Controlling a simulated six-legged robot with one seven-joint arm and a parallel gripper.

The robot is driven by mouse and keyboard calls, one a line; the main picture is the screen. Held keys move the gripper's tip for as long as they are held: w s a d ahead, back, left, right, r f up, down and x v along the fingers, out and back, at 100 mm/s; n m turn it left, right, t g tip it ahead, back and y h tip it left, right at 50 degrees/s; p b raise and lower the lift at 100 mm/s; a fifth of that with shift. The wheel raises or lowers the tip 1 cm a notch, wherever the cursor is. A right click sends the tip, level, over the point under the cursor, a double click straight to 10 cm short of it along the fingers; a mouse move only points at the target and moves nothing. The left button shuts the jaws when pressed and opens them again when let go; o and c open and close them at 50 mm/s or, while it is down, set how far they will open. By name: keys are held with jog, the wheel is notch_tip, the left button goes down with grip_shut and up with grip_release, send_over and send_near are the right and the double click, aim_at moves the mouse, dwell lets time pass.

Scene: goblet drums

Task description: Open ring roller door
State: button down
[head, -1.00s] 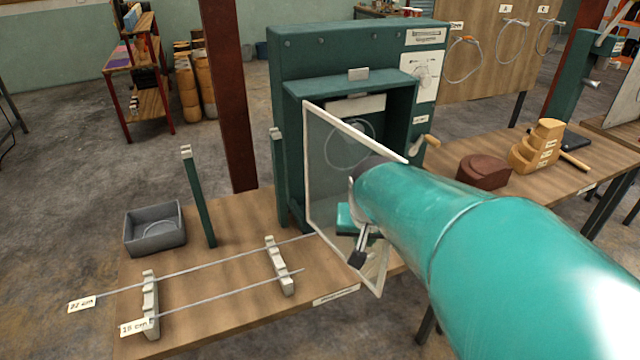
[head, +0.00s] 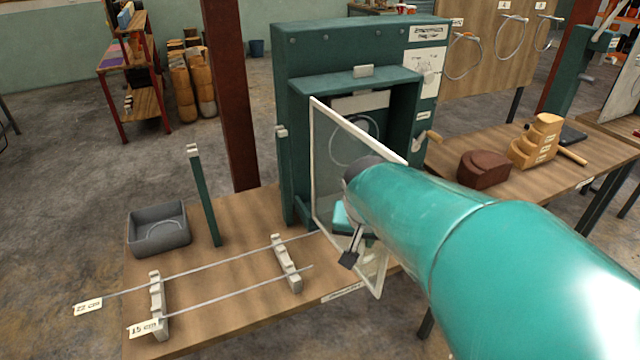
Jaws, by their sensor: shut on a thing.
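The ring roller door (head: 330,175) is a clear panel in a white frame on the green machine (head: 300,55). It stands swung out toward me, at an angle to the machine's front, and the recess behind it is partly exposed. A ring shows through the panel. My gripper (head: 350,240) is at the lower part of the door, shut on it; my teal arm hides the contact point and much of the door's right side.
Two rods labelled 22 cm and 15 cm rest on notched stands (head: 286,264) at the bench's front left. A grey bin (head: 158,232) and green post (head: 203,195) stand behind. Brown block (head: 483,170) and stepped wooden block (head: 535,142) lie right.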

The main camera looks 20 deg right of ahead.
jog(key=c, duration=1.5)
grip_release()
jog(key=shift+o, duration=0.2)
jog(key=v, duration=1.4)
jog(key=s+a+f+n+t+y, duration=0.1)
jog(key=s+a+f+n+y, duration=0.1)
jog(key=s+a+f+n, duration=0.2)
jog(key=s+f+n, duration=0.1)
jog(key=s+f, duration=0.2)
jog(key=f, duration=0.1)
jog(key=shift+a+f+t, duration=0.25)
jog(key=shift+t, duration=0.05)
